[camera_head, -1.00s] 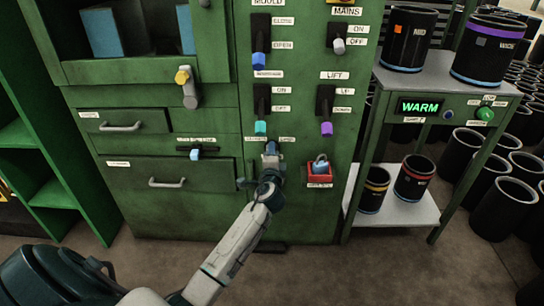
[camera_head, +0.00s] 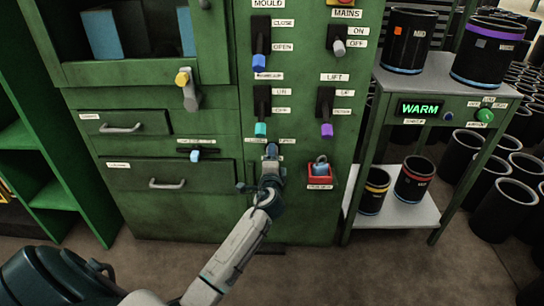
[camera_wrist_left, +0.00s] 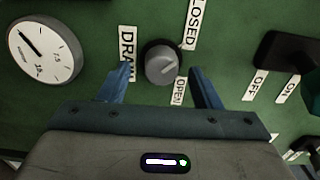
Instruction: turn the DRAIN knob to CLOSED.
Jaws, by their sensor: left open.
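The DRAIN knob (camera_wrist_left: 160,63) is a round grey knob on the green panel, seen in the left wrist view. Its light pointer line aims up and to the right in that view, between the CLOSED label (camera_wrist_left: 193,24) and the OPEN label (camera_wrist_left: 179,91). The DRAIN label (camera_wrist_left: 127,54) is left of it. My left gripper (camera_wrist_left: 160,82) is open, with one blue finger on either side of the knob's lower part; whether they touch it is unclear. In the head view my left gripper (camera_head: 271,152) is at the panel and hides the knob. My right gripper is not in view.
A round gauge (camera_wrist_left: 45,50) and a dark lever (camera_wrist_left: 285,52) flank the knob in the left wrist view. In the head view, a teal-tipped lever (camera_head: 261,129) hangs just above my gripper, and a red holder with a padlock (camera_head: 320,168) is to the right.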

